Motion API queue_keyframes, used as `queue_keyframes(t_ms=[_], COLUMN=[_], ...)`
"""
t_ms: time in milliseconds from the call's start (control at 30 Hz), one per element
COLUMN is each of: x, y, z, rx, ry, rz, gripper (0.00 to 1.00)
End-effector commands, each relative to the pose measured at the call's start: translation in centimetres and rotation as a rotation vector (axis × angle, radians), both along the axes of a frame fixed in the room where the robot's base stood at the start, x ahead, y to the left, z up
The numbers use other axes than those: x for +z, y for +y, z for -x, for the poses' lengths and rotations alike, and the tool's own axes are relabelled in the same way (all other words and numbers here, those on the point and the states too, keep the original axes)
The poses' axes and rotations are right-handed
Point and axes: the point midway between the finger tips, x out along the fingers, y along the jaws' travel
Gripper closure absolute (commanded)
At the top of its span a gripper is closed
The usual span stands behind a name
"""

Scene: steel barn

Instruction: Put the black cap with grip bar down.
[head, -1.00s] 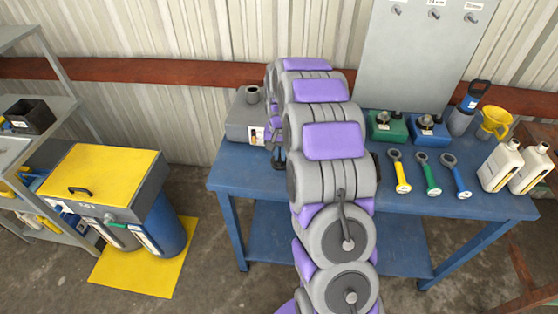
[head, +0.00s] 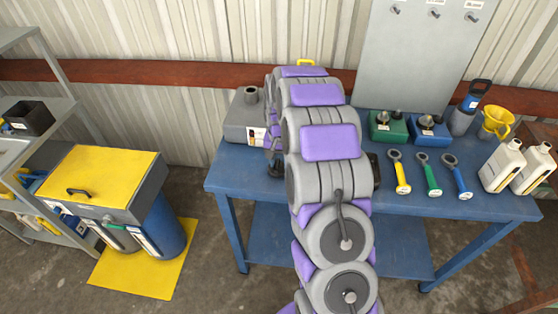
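My arm reaches over the blue table (head: 400,262) and hides its middle. My gripper (head: 275,168) shows only as a small dark shape at the left of the arm, low by the table's left part, next to the grey canister (head: 238,125). Its fingers are too small and too covered to tell whether they are open or shut. I cannot make out the black cap with grip bar for certain; it may be hidden by the gripper or arm. The canister's round neck (head: 250,94) stands open on top, with no cap on it.
Three ring-ended tools, yellow (head: 399,172), green (head: 428,174) and blue (head: 457,177), lie right of my arm. Green (head: 386,130) and blue (head: 428,136) boxes stand behind them. White bottles (head: 501,166), a yellow jug (head: 494,124) and a dark cup (head: 462,118) fill the right end.

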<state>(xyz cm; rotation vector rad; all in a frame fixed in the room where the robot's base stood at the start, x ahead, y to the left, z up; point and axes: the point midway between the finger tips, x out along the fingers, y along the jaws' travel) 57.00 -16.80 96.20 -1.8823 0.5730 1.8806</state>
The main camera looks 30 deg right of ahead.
Motion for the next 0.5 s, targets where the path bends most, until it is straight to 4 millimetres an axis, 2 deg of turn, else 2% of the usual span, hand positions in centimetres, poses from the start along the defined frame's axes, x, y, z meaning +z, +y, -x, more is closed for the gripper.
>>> queue_keyframes(t_ms=[267,500], x=[0.3,3.3], y=[0.1,0.0], z=[0.0,0.1], rx=[0.001,0.000], ry=[0.001,0.000], rz=[0.002,0.000], gripper=[0.62,0.62])
